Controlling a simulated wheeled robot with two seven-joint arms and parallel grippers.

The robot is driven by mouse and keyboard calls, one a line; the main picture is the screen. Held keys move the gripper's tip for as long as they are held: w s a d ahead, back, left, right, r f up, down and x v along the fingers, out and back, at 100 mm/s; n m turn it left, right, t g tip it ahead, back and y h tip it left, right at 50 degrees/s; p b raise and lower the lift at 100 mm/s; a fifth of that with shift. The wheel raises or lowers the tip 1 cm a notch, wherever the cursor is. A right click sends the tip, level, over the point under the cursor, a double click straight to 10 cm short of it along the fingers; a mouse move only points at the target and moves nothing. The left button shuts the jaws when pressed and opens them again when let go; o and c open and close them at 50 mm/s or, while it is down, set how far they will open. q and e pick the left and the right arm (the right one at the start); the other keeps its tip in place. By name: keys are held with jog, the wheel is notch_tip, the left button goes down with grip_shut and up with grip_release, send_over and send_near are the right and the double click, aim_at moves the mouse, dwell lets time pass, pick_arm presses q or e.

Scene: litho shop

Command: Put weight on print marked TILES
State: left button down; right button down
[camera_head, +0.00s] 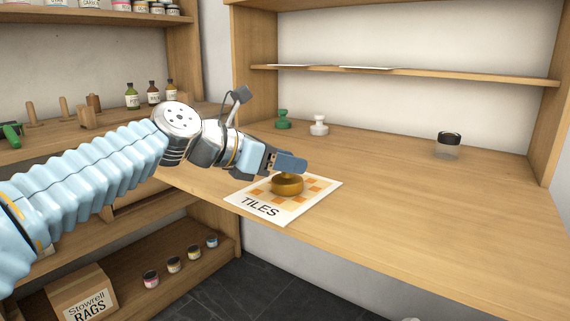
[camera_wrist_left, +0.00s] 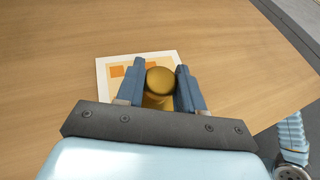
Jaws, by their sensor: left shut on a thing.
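The print marked TILES (camera_head: 262,207) lies flat on the wooden bench, near its front edge, with an orange checker pattern. A brass-coloured weight (camera_head: 287,187) is at the print's middle and appears to rest on it; the wrist view cannot confirm contact. My left gripper (camera_head: 290,165) is shut on the weight's knob. In the left wrist view the round knob (camera_wrist_left: 160,82) sits between the two blue fingers, with part of the print (camera_wrist_left: 104,85) behind. The gripper hides the weight's top in the head view. My right gripper is not in view.
A green weight (camera_head: 283,120) and a white weight (camera_head: 319,126) stand at the back of the bench (camera_head: 420,200). A dark-lidded jar (camera_head: 448,146) stands further right. The bench right of the print is clear. Small bottles (camera_head: 153,93) stand on the left counter.

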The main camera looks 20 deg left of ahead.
pick_arm(q)
jog(key=c, duration=0.7)
grip_release()
jog(key=shift+f, duration=0.1)
jog(key=shift+a, duration=0.1)
jog(key=p+v, duration=0.1)
jog(key=v, duration=1.1)
